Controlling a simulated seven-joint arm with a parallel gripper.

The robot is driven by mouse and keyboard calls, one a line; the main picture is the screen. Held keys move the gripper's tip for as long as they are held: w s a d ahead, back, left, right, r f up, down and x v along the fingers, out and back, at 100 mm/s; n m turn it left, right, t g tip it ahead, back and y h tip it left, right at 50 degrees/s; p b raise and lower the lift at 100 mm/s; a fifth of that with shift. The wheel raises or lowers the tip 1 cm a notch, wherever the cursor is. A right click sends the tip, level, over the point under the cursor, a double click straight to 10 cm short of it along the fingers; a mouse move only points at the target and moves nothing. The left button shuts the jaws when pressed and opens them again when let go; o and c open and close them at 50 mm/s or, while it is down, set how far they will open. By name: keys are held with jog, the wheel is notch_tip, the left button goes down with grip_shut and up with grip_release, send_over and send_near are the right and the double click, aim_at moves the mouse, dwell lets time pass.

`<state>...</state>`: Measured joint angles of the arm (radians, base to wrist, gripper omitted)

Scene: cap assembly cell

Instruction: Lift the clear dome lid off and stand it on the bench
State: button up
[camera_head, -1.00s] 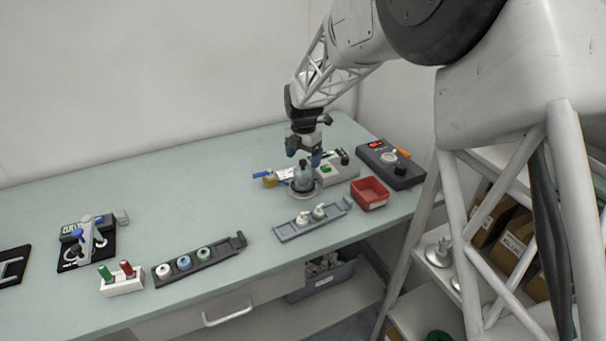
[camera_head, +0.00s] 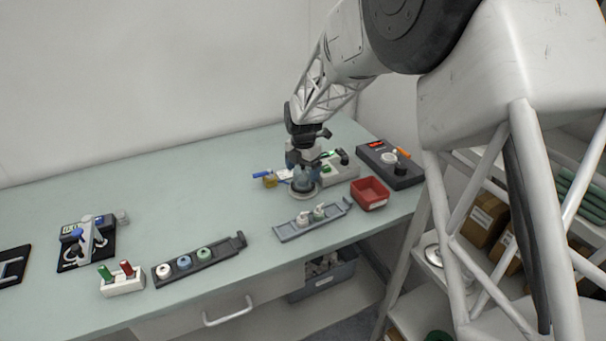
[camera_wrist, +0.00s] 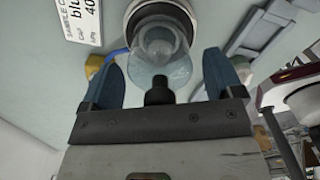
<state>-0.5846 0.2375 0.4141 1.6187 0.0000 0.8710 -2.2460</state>
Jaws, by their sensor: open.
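The clear dome lid (camera_head: 304,184) stands on a round pale base (camera_head: 303,196) towards the right of the bench. In the wrist view the dome (camera_wrist: 172,68) is see-through, with a black knob (camera_wrist: 158,93) on its top. My gripper (camera_head: 304,162) points down directly over the dome. In the wrist view its two blue fingers (camera_wrist: 163,75) are apart, one on each side of the knob, with gaps between them and it. What is under the dome is hard to make out.
A red bin (camera_head: 370,194) and a black control box (camera_head: 390,164) stand to the right. A grey rack (camera_head: 312,219) is in front of the dome, and a small yellow item (camera_head: 270,181) is just left. The bench (camera_head: 180,200) is clear to the left behind the dark rack (camera_head: 200,262).

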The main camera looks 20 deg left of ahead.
jog(key=shift+c, duration=0.4)
jog(key=c, duration=0.9)
jog(key=shift+o, duration=0.2)
jog(key=shift+r, duration=0.1)
jog(key=shift+r, duration=4.9)
jog(key=s+a+f, duration=0.1)
jog(key=s, duration=0.2)
jog(key=s+a+f, duration=0.2)
jog(key=s, duration=0.1)
jog(key=s+a+f, duration=0.2)
jog(key=s, duration=0.1)
